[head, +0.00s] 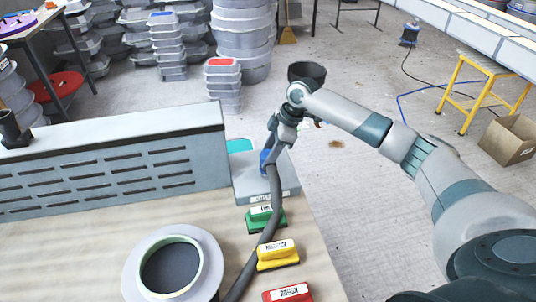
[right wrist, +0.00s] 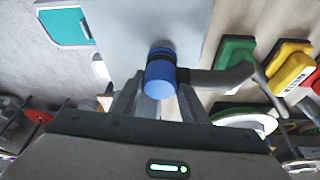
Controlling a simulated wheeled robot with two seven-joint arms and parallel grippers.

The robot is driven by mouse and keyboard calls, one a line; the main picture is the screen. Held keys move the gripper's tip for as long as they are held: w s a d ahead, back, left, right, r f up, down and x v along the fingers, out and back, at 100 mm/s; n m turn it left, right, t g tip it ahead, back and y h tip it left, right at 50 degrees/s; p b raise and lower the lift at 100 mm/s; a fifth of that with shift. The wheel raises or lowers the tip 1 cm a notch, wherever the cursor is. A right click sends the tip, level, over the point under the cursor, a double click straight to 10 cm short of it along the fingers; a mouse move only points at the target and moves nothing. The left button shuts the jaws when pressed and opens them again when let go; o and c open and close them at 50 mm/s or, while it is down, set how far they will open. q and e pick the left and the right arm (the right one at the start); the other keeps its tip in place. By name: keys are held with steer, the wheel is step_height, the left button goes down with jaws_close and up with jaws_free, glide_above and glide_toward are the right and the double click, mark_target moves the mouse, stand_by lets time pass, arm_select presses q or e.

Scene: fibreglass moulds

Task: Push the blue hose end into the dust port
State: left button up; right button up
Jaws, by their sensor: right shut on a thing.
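The blue hose end (head: 264,158) is between the fingers of my right gripper (head: 274,149), which is shut on it. In the right wrist view the blue hose end (right wrist: 160,78) sits between the fingertips (right wrist: 158,102), close against a flat grey face. A dark round spot, perhaps the dust port (right wrist: 162,45), shows just beyond it. I cannot tell whether the end is inside or only touching. The grey hose (head: 274,200) hangs from it and runs down across the bench. The grey box (head: 262,189) is under the gripper. My left gripper is not in view.
Green (head: 265,219), yellow (head: 278,254) and red (head: 288,293) handled blocks lie along the bench's right edge. A pale flanged ring (head: 204,265) lies on the bench (head: 60,265). A slotted grey panel (head: 110,160) stands behind. The floor to the right is mostly open.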

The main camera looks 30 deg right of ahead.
steer(key=shift+f, duration=0.3)
steer(key=o, duration=1.1)
steer(key=shift+c, duration=0.2)
steer(key=b+v, duration=0.5)
steer(key=v, duration=1.2)
steer(key=shift+r, duration=0.25)
steer(key=shift+s+f, duration=0.1)
